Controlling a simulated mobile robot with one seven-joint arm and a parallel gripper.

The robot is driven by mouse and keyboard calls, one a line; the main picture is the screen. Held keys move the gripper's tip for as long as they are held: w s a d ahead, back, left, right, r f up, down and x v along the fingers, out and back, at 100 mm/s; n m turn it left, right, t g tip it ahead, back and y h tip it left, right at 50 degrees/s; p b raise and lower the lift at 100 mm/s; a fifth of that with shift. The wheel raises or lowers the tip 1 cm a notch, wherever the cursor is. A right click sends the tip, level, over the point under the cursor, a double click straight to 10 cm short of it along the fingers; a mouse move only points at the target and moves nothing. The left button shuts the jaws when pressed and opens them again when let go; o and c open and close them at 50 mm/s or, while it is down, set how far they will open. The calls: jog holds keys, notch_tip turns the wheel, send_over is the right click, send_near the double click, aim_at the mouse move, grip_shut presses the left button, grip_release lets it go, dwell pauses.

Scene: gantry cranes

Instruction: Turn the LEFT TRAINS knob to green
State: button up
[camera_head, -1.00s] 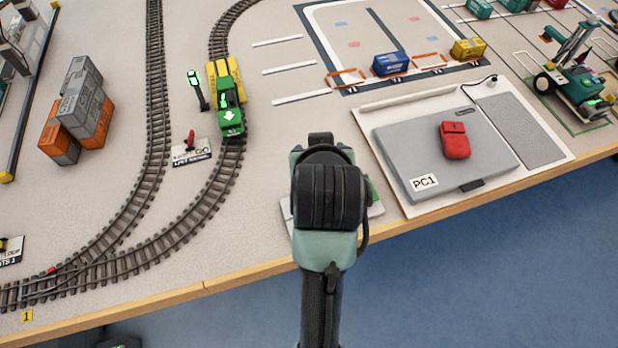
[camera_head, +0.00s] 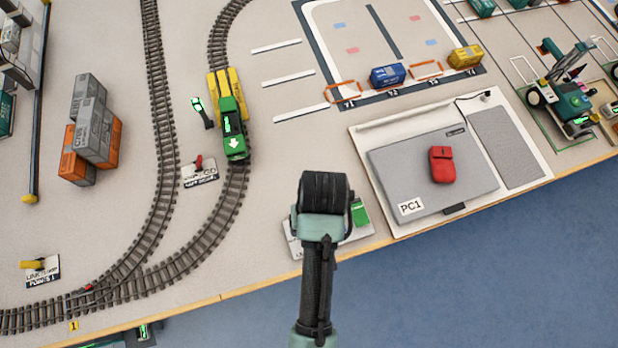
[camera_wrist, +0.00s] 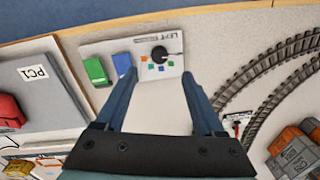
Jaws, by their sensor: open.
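The control panel (camera_wrist: 150,92) is a pale plate on the table, with lettering that starts "LEFT" upside down in the wrist view. Its round black knob (camera_wrist: 159,53) stands between several small coloured marks; which mark it points to is too small to tell. A green block (camera_wrist: 96,71) and a blue block (camera_wrist: 122,63) sit beside it on the panel. My gripper (camera_wrist: 159,76) is open and empty, its two fingers on either side of the knob in the picture, apparently apart from it. In the head view my arm hides the knob; the panel (camera_head: 300,246) and green block (camera_head: 360,212) show.
The laptop-like PC1 unit (camera_head: 395,165) with a red object (camera_head: 442,164) lies right of the panel. Curved train tracks (camera_head: 205,238) and a green-and-yellow train (camera_head: 233,135) are to the left. The table's wooden edge (camera_head: 270,284) runs close in front of the panel.

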jog(key=f, duration=1)
jog(key=shift+w+a, duration=0.15)
jog(key=shift+a, duration=0.1)
jog(key=shift+r, duration=0.1)
grip_shut()
